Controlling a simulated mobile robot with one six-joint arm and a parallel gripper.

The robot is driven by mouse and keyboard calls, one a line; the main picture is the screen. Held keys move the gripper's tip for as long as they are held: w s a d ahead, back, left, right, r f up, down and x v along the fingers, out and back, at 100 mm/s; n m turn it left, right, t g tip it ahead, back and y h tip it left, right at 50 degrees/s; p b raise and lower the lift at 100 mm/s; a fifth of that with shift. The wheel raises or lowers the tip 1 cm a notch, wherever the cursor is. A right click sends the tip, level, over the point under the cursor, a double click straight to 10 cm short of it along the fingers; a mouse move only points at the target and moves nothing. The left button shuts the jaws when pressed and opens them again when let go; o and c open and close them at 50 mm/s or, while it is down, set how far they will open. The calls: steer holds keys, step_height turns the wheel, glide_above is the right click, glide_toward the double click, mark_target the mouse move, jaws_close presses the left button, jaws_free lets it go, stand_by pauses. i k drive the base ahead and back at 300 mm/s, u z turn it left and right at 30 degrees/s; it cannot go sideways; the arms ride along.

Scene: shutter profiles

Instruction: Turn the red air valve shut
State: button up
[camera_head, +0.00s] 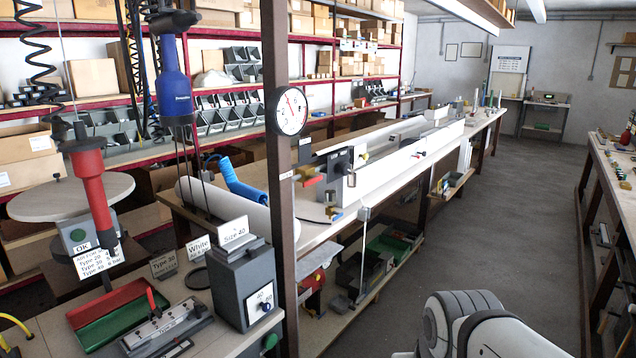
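A small red handle-like part (307,171) shows beside the dark post, at the near end of the long white machine (380,165), with yellow or orange parts close to it. Another red piece (312,279) with some yellow sits lower, under the bench edge. Both are small, and I cannot tell for sure which is the air valve or how its handle is turned. A round white gauge (291,110) with a red needle is fixed to the post above. My white and dark arm shows at the bottom right, well apart from both red parts; my gripper is not in view.
The dark post (278,60) stands in front of the bench. A near table (215,340) holds a red and green tray (118,312), a grey box with a dial (246,290) and signs. The grey floor aisle (515,210) at the right is clear, with another bench beyond.

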mark_target(315, 178)
steer(key=u, duration=0.05)
steer(key=i, duration=1)
steer(key=z, duration=0.05)
